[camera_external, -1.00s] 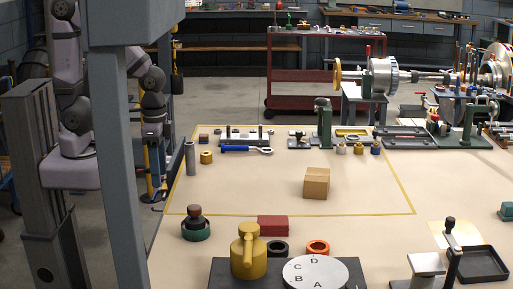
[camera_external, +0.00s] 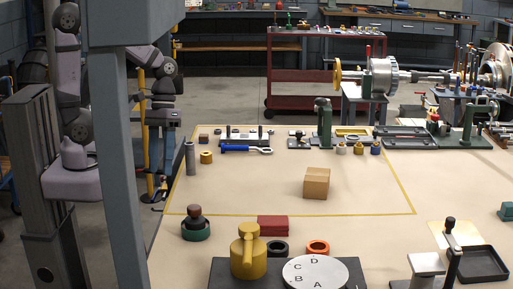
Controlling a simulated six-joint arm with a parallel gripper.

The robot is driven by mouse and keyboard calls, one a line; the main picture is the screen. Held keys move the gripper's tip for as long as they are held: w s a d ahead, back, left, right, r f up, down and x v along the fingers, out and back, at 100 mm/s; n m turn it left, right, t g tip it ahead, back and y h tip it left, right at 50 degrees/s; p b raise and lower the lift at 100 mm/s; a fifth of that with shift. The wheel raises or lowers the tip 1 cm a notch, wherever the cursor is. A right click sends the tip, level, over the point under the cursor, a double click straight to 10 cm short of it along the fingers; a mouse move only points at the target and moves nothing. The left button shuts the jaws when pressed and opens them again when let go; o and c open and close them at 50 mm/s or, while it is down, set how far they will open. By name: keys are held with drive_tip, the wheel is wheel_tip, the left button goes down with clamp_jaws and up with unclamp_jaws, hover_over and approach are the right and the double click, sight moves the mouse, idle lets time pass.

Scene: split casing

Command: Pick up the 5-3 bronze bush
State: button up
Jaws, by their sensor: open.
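A small bronze-yellow bush (camera_external: 206,157) stands upright on the bench top near its far left corner. Several small pieces with brassy and blue parts, among them a brass one (camera_external: 341,149), stand further right along the back. No 5-3 marking is readable, so I cannot tell which piece bears it. My gripper (camera_external: 159,190) hangs at the left edge of the bench, left of the bronze-yellow bush and apart from it. Its jaws are open with nothing visible between them; the fingers are small and dark.
A grey cylinder (camera_external: 190,158) stands just left of the bush. A blue-handled wrench (camera_external: 240,149) and a clamp fixture (camera_external: 245,136) lie to its right. A cardboard box (camera_external: 316,183) sits mid-bench. The bench between box and left edge is clear.

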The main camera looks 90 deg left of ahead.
drive_tip(key=w+a+n+t+h+b, duration=0.4)
drive_tip(key=w+a+n+t+b, duration=0.4)
drive_tip(key=a+n, duration=0.65)
drive_tip(key=s+a+r+n+t+y+b, duration=0.1)
drive_tip(key=s+a+n+t+y, duration=0.2)
drive_tip(key=a, duration=0.4)
drive_tip(key=s+a+r+n+t+y+b, duration=0.1)
drive_tip(key=s+a+n+t+y, duration=0.1)
drive_tip(key=a+n+t, duration=0.35)
drive_tip(key=s+a+r+n+t+y+b, duration=0.1)
drive_tip(key=s+a+n+t+y, duration=0.15)
drive_tip(key=a+n, duration=0.4)
drive_tip(key=m+g, duration=0.1)
drive_tip(key=m, duration=0.1)
approach(206, 153)
drive_tip(key=w, duration=0.1)
drive_tip(key=w+d, duration=0.1)
drive_tip(key=shift+w+d+r, duration=0.15)
drive_tip(key=shift+w, duration=0.25)
drive_tip(key=shift+w+f+p, duration=0.2)
drive_tip(key=shift+w+p, duration=0.4)
drive_tip(key=shift+w, duration=3.1)
clamp_jaws()
